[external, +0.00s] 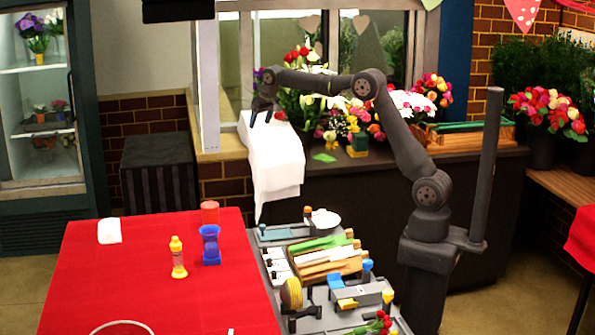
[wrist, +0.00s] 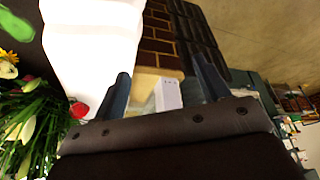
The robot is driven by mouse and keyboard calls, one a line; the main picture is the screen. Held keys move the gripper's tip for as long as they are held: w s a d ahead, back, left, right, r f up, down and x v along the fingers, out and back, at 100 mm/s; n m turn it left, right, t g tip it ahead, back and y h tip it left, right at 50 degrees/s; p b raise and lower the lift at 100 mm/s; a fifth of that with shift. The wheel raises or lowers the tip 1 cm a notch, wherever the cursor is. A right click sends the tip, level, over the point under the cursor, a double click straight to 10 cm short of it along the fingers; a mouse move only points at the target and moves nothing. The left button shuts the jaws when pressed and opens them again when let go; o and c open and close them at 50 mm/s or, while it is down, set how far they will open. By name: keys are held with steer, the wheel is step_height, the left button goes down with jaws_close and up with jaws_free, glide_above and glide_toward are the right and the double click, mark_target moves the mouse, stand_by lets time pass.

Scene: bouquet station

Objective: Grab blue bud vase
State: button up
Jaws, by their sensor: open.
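The blue bud vase (external: 211,246) stands upright on the red-covered table, near its right edge. My gripper (external: 265,117) is far from it, raised up and to the right in the picture, over the white cloth on the counter by the window. In the wrist view my gripper (wrist: 166,88) has its two fingers spread apart with nothing held between them. The vase does not show in the wrist view.
A tool tray (external: 275,234) adjoins the red table (external: 110,280) on the right. White cloth (external: 272,160) and flowers are near my gripper. The table's left front is mostly clear.

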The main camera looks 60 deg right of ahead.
steer(key=s+a+n+y, duration=0.1)
steer(key=a+n, duration=0.2)
steer(key=a, duration=1.2)
steer(key=n+g+y, duration=0.2)
steer(key=n+y, duration=0.2)
steer(key=n, duration=0.8)
glide_above(210, 243)
steer(key=s+d, duration=0.2)
steer(key=d, duration=0.6)
steer(key=shift+a+x, duration=0.1)
steer(key=shift+x, duration=4.1)
steer(key=shift+a+x, duration=0.15)
steer(key=shift+x, duration=4.05)
steer(key=shift+w+r, duration=0.15)
steer(key=shift+c, duration=0.3)
